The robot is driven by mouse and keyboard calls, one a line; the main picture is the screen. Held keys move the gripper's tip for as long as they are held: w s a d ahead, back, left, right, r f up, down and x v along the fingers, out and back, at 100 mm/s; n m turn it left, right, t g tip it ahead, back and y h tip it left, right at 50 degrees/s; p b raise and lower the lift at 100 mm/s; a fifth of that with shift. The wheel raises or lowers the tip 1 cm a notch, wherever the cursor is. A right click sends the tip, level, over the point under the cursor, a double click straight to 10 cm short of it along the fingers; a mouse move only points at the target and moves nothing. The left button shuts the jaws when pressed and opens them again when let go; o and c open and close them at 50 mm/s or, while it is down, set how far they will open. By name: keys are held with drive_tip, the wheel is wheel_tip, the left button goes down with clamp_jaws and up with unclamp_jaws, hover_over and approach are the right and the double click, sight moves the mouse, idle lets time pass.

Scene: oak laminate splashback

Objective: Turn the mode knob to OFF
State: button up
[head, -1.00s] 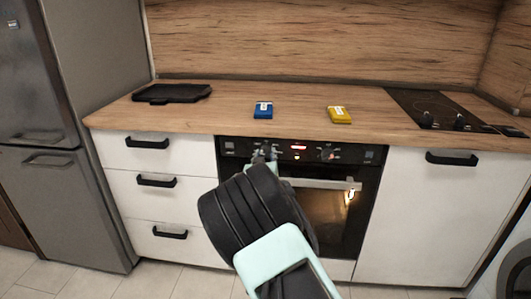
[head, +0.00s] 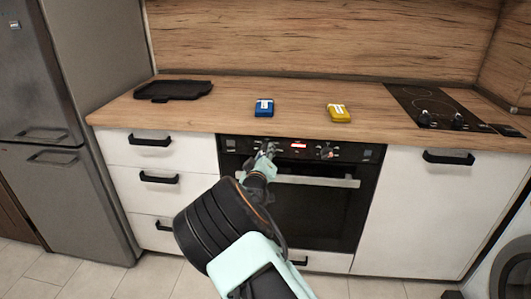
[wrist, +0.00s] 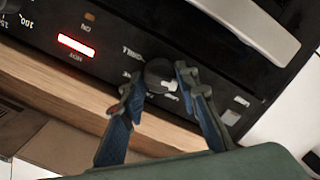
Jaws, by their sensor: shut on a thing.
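The mode knob (wrist: 158,72) is a dark round knob on the black oven's control panel. A white label reading something like GRILL is beside it; its other labels are too small or covered to read surely. My gripper (wrist: 160,88) is shut on this knob, with one fingertip on each side. In the head view my gripper (head: 267,150) reaches up to the left part of the panel and mostly hides the knob. The oven (head: 312,212) has its door shut and its window dark.
A red HOT light (wrist: 76,45) glows on the panel, near a dim orange ON light (wrist: 90,16). Another knob (head: 326,153) is on the right. The oven handle (head: 318,181) runs below. A blue box (head: 264,108), yellow box (head: 339,113) and black tray (head: 173,90) lie on the counter.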

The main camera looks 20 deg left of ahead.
idle(0.4)
drive_tip(key=o, duration=1.1)
drive_tip(key=shift+s, duration=0.1)
drive_tip(key=v, duration=1.1)
drive_tip(key=shift+s+d+r, duration=0.1)
drive_tip(key=shift+s+r, duration=0.05)
drive_tip(key=shift+s, duration=0.25)
